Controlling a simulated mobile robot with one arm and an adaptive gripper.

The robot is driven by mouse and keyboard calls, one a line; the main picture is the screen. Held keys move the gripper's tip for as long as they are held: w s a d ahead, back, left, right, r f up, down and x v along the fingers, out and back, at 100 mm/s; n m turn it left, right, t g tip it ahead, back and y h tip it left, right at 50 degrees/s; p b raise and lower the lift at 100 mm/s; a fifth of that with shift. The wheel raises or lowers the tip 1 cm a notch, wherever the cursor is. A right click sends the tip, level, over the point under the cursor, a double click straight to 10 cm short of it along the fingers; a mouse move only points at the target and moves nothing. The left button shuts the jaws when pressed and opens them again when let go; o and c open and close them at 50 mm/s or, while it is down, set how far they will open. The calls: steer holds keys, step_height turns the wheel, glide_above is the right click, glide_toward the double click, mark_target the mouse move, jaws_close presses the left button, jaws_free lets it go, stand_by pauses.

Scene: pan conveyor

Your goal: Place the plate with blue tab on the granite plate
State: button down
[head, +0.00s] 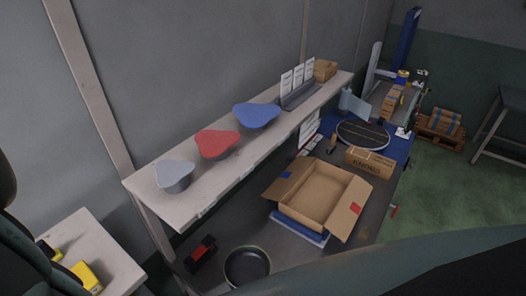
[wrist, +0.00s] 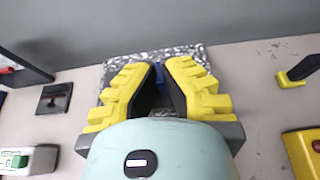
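My gripper (wrist: 160,73) shows in the wrist view with its yellow fingertips drawn close together. A narrow piece of the blue tab (wrist: 159,78) sits between the tips and fills the gap there. The fingers hide most or all of the plate it belongs to. The granite plate (wrist: 185,51), a speckled grey slab near the wall, lies behind and below the fingertips. I cannot tell whether the blue-tabbed plate touches it. The head view does not show the gripper or the granite plate.
A dark plate with a reddish tab (wrist: 55,98) lies left of the granite plate. A white-and-green device (wrist: 28,160) is at lower left. Yellow objects (wrist: 298,72) (wrist: 304,150) stand at right. The head view shows a long shelf (head: 215,188) with coloured bins and an open carton (head: 306,212).

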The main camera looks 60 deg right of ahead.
steer(key=shift+w+d+f+p, duration=0.15)
steer(key=shift+w+d+p, duration=0.2)
steer(key=shift+w+d, duration=0.3)
steer(key=shift+f+b, duration=0.4)
steer(key=shift+f, duration=0.55)
steer(key=shift+a+f, duration=0.1)
steer(key=shift+f, duration=0.65)
steer(key=shift+f, duration=0.1)
steer(key=c, duration=1.1)
jaws_free()
steer(key=shift+c, duration=0.2)
